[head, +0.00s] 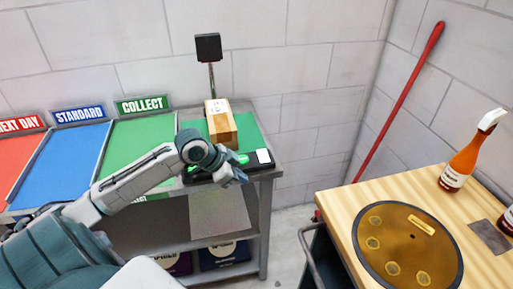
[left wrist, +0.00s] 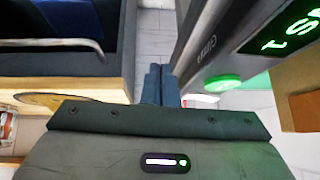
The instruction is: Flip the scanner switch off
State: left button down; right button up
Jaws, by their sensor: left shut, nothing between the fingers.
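The scanner is a dark base (head: 258,167) along the front edge of the bench. It seems to carry a post with a black head (head: 208,47). A white piece (head: 263,156) sits at its right end. A green part (head: 243,158) shows beside my gripper, and a round green part (left wrist: 222,84) shows in the left wrist view near green lit characters (left wrist: 295,35). I cannot tell which part is the switch. My left gripper (head: 240,179) is shut and empty, at the front of the base; its fingers (left wrist: 160,85) show beside the base in the left wrist view. My right gripper is not in view.
A cardboard box (head: 221,123) stands on the green mat (head: 248,131) behind the base. Sloped red, blue (head: 72,157) and green (head: 135,145) trays lie left. A wooden table (head: 340,205) with a round board and orange spray bottle (head: 462,165) stands right, across a gap.

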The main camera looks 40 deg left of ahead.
pick_arm(q)
jog(key=w+a+r, duration=0.2)
jog(key=r, duration=0.5)
jog(key=w+a+r+t+h, duration=0.1)
jog(key=w+a+r, duration=0.1)
jog(key=r, duration=0.4)
jog(key=shift+w+a+r+m, duration=0.35)
jog(key=shift+a+r+m, duration=0.05)
jog(key=shift+a, duration=0.45)
jog(key=shift+f, duration=0.1)
jog(key=p, duration=0.3)
send_over(265, 151)
jog(key=s+a, duration=0.1)
jog(key=s, duration=0.2)
jog(key=f, duration=0.7)
jog(key=shift+w, duration=0.2)
jog(key=f, duration=0.2)
jog(key=f+p, duration=0.1)
jog(key=shift+a+f, duration=0.1)
jog(key=shift+a, duration=0.15)
jog(key=shift+f, duration=0.35)
